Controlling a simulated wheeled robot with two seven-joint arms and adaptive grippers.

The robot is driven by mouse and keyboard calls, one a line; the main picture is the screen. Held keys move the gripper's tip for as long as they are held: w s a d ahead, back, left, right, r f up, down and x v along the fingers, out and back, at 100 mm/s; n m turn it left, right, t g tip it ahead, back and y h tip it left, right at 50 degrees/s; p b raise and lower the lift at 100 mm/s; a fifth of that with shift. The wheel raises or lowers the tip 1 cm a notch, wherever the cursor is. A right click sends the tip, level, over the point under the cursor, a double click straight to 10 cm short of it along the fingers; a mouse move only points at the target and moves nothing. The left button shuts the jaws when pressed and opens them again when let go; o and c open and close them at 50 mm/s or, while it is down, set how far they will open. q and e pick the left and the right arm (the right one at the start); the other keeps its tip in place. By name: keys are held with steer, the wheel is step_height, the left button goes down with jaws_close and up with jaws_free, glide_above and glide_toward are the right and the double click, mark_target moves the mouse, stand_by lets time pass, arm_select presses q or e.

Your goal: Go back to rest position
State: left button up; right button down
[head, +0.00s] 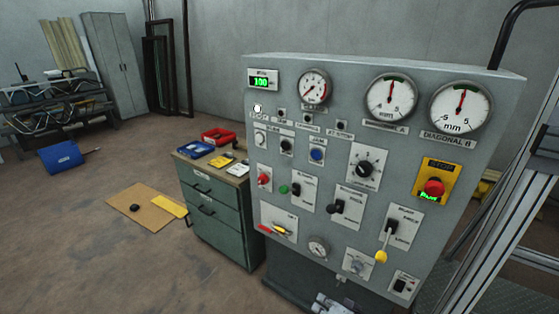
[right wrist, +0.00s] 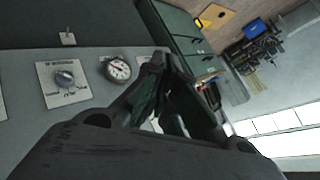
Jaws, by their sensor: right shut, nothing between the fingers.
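My right gripper (right wrist: 162,62) shows large in the right wrist view. Its dark fingers come together at the tips with nothing between them. It is in front of the grey control panel (right wrist: 25,70), near a small round gauge (right wrist: 117,69) and a rotary knob (right wrist: 65,79), and I see no contact with either. In the head view only a pale mechanical part shows at the bottom edge, below the panel (head: 335,250), and its fingers cannot be made out there. My left gripper is in neither view.
The panel carries dials, switches, a red button on a yellow plate (head: 433,187) and a yellow-tipped lever (head: 381,256). A green drawer cabinet (head: 222,215) with red (head: 218,136) and blue trays stands left. A metal frame (head: 500,220) rises at right.

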steer(key=shift+s+d+f+n+g+h, duration=0.7)
steer(key=shift+s+d+n+g+h, duration=2)
steer(key=shift+s+d, duration=2.6)
steer(key=s+f+n+g, duration=0.1)
steer(key=s+f+g, duration=0.15)
steer(key=f, duration=3.15)
steer(key=s+d+f, duration=0.2)
steer(key=s+f, duration=0.7)
steer(key=s, duration=0.2)
steer(key=s+d+f, duration=0.2)
steer(key=s+f, duration=0.8)
steer(key=s, duration=0.1)
steer(key=shift+s+d+n+y, duration=0.2)
steer(key=shift+d+n+y, duration=0.1)
steer(key=shift+s, duration=0.1)
